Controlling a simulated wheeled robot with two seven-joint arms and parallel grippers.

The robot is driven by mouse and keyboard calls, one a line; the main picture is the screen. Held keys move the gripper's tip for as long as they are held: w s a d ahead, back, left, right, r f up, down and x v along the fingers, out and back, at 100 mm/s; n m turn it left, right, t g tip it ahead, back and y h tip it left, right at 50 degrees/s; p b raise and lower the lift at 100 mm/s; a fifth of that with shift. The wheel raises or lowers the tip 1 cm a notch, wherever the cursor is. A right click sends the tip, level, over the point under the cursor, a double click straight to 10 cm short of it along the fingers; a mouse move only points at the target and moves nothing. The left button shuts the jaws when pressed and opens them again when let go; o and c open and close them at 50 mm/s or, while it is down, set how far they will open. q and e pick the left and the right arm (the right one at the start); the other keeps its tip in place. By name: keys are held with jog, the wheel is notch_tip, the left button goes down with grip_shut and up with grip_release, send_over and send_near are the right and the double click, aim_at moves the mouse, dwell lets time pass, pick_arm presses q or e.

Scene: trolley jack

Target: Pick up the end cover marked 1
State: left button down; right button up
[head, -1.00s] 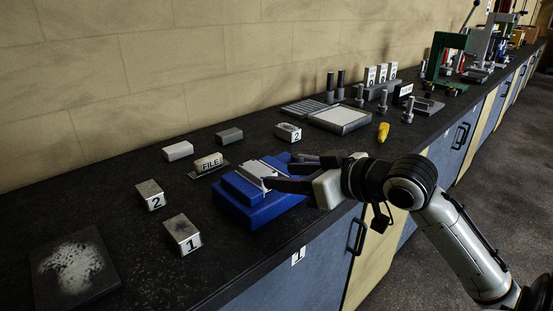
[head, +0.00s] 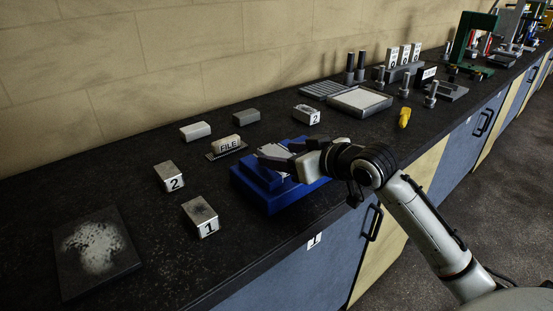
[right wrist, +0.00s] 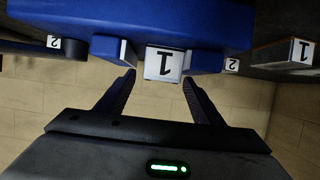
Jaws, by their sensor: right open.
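A pale metal piece (head: 271,151) sits in the blue fixture (head: 262,195) on the bench. In the right wrist view a white face marked 1 (right wrist: 163,64) shows between the blue jaws of this fixture, upside down. My right gripper (head: 285,157) is open at the fixture. In the right wrist view its fingertips (right wrist: 159,78) are spread to either side of the marked face, with nothing gripped. In the head view the fingers partly hide the piece. A silver block also marked 1 (head: 201,217) stands apart, left of the fixture. My left gripper is out of view.
Silver blocks marked 2 (head: 169,177) (head: 307,114) and the FILE block (head: 227,145) stand around the fixture. A dark plate with a pale patch (head: 96,250) lies at the left. A white-topped tray (head: 358,101), a yellow item (head: 404,117) and upright pins (head: 431,98) lie beyond.

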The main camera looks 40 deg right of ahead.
jog(key=c, duration=1.3)
jog(key=shift+r, duration=0.15)
grip_shut()
